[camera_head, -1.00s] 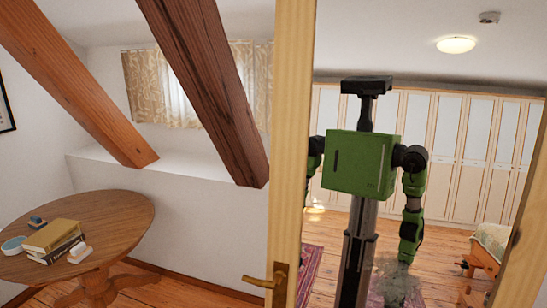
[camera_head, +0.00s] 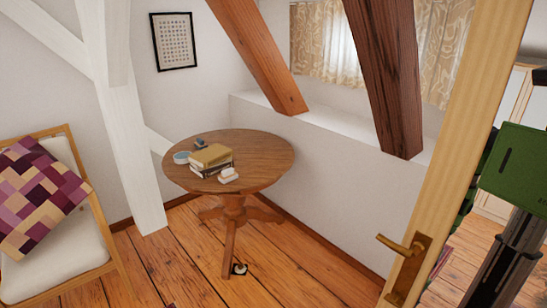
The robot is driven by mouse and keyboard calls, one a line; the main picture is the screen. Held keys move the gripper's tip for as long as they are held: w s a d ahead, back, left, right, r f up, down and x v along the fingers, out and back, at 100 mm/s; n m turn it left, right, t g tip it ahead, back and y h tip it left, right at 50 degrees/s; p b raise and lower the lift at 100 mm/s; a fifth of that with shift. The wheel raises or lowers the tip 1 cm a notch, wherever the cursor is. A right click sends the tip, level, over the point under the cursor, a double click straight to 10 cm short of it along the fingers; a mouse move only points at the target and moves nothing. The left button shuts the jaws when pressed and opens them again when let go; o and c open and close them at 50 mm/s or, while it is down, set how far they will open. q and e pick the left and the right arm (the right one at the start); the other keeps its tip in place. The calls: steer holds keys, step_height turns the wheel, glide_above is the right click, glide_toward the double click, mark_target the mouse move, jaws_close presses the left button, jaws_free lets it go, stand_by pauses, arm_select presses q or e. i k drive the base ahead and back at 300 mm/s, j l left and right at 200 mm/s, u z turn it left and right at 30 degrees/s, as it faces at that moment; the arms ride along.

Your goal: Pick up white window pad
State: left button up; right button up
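A small white block-like object (camera_head: 229,175) lies on the round wooden table (camera_head: 268,166), at the front right of a short stack of books (camera_head: 211,157). It may be the white window pad, but it is too small to be sure. A small dark and white item (camera_head: 239,269) lies on the floor at the foot of the table; I cannot tell what it is. Neither of my grippers shows in the view.
A light blue round dish (camera_head: 181,157) and a small blue item (camera_head: 199,142) share the table. A chair with a patchwork cushion (camera_head: 40,190) stands left. Plank floor lies open in front.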

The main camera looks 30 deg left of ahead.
mark_target(227, 175)
steer(key=u, duration=1.25)
